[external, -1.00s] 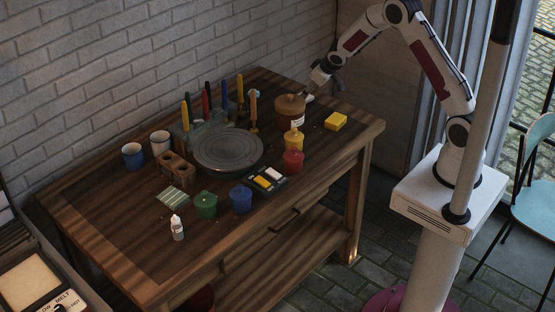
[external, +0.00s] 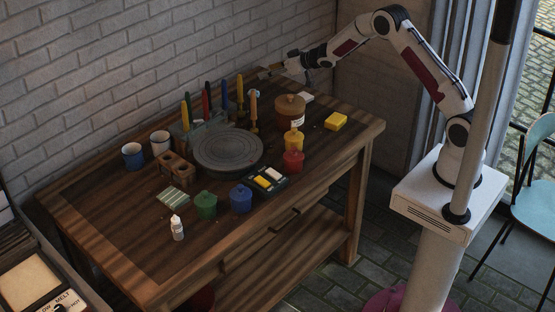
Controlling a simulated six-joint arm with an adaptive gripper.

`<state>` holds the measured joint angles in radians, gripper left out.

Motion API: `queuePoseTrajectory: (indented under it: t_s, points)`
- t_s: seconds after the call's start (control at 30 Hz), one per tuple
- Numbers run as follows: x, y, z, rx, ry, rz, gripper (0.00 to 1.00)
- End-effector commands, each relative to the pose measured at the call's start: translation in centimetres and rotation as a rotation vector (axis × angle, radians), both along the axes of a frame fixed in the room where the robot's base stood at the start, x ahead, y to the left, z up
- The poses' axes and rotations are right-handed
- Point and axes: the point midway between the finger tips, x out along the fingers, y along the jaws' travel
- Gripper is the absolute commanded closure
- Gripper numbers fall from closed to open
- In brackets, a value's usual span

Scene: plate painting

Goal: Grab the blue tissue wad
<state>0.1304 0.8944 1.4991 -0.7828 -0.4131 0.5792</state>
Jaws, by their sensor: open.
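Upright coloured tools (external: 223,92) stand in a rack left of my gripper. A round grey turntable (external: 228,150) sits mid-table. Yellow (external: 294,141), red (external: 293,161), blue (external: 241,200) and green (external: 205,205) jars stand along the front. A yellow block (external: 336,121) lies at the right.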

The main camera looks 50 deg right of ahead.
Motion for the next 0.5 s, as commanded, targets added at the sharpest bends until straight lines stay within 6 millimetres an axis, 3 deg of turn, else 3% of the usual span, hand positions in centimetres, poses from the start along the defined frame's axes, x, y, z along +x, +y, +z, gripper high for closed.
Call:
queuePoseTrajectory:
  t_s: [0.27,0.5]
  points:
    - [0.0,0.0,-0.2,-0.001,0.002,-0.001,0.52]
    - [-0.1,0.0,-2.2,0.000,0.004,-0.001,0.52]
